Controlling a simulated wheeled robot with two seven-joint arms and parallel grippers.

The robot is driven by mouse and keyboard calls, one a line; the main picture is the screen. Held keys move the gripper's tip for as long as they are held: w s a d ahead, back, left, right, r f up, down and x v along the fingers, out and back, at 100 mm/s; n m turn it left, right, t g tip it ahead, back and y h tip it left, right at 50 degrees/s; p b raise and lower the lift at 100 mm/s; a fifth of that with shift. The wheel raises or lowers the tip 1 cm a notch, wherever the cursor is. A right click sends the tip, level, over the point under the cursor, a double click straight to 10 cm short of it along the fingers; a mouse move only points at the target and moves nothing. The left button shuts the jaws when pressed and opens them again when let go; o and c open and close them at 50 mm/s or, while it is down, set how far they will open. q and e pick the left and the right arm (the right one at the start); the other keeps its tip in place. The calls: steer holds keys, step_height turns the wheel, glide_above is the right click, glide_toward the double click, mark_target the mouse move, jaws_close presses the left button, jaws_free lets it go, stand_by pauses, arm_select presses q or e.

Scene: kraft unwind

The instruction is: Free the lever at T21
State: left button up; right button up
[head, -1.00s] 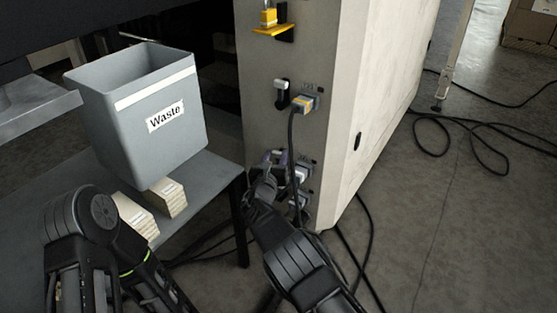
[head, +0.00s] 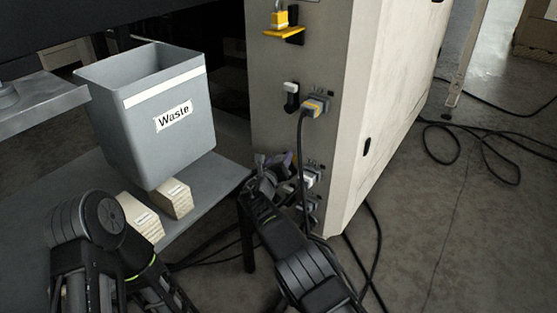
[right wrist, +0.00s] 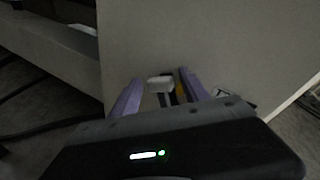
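A grey machine panel (head: 275,120) carries levers and plugs in a column. The upper lever (head: 291,97) has a black base and white handle, beside a yellow-and-grey plug (head: 315,106). Lower fittings (head: 310,178) are partly hidden by my right gripper (head: 279,168). The small labels are not legible enough to tell which is T21. In the right wrist view, the purple fingers of the right gripper (right wrist: 160,98) stand apart. A pale lever handle (right wrist: 160,84) shows between or just beyond them, with a yellow part beside it. Contact cannot be told. My left gripper is out of view.
A black cable (head: 303,150) hangs from the upper plug close to the right gripper. A yellow bracket with a padlock (head: 281,20) sits higher. A grey waste bin (head: 150,115) and card stacks (head: 173,198) stand on a shelf at left. Cables lie on the floor.

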steer(key=shift+o, duration=0.5)
step_height(320, 180, up, 10)
steer(key=p, duration=0.4)
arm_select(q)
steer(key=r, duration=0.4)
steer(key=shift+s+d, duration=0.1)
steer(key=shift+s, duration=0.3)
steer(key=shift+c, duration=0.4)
